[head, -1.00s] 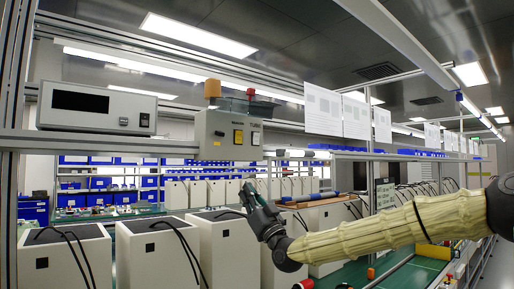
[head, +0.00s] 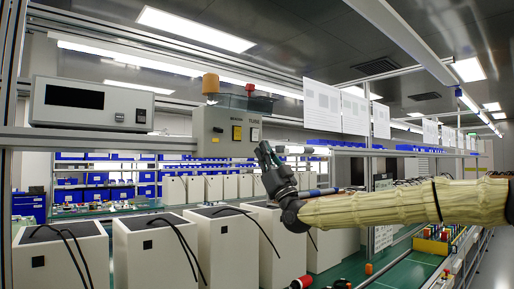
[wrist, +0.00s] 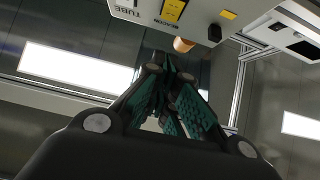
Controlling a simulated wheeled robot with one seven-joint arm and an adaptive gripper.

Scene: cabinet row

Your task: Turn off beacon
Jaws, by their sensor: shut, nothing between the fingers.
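The grey control box (head: 228,148) hangs on the rail and carries an amber beacon (head: 211,84) and a smaller red lamp (head: 250,90) on top. Its front has a yellow switch (head: 237,133) and a darker switch (head: 254,135) to its right. The wrist view shows the box (wrist: 205,10) rotated at the top, with the yellow switch (wrist: 172,11), BEACON and TUBE lettering, and an orange part of the beacon (wrist: 183,44). My gripper (head: 264,148) is shut and empty, near the box's lower right corner. Its fingertips (wrist: 160,62) appear apart from the switches; contact cannot be confirmed.
A grey instrument with a dark display (head: 90,104) sits on the rail left of the box. Pale cabinets (head: 155,250) with black cables stand below. Paper sheets (head: 322,107) hang at the right above a shelf with blue bins.

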